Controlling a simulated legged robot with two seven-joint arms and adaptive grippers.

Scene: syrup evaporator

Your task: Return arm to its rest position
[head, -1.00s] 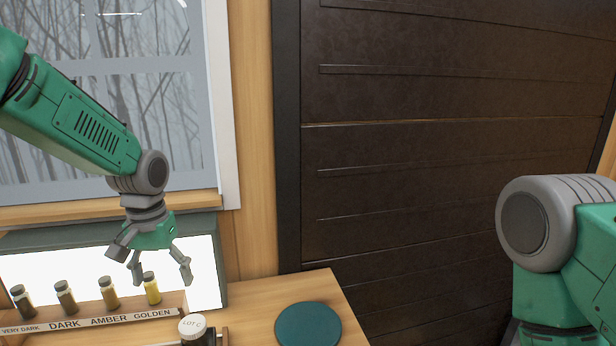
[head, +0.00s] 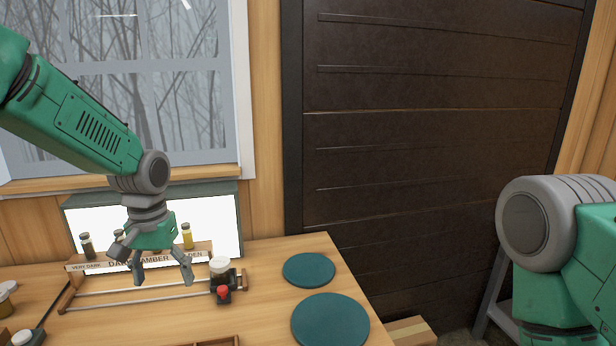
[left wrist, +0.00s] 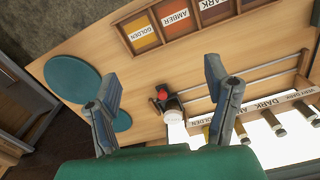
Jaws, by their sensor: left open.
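My left gripper (head: 163,274) is open and empty. In the head view it hangs in front of the grading rack (head: 200,249) and its lit white panel. In the left wrist view its two fingers (left wrist: 168,112) are spread wide above the wooden table (left wrist: 150,78), with nothing between them held. A white-capped jar (head: 220,268) and a small red-knobbed part (head: 223,293) stand to the right of the gripper in the head view. My right arm shows at the right edge, but its gripper is out of view.
Two round teal mats (head: 309,270) (head: 331,322) lie on the table's right side. A labelled tray (left wrist: 177,20) with coloured compartments shows in the left wrist view. Sample bottles (head: 187,236) stand in the rack. A dark door (head: 430,120) stands behind on the right.

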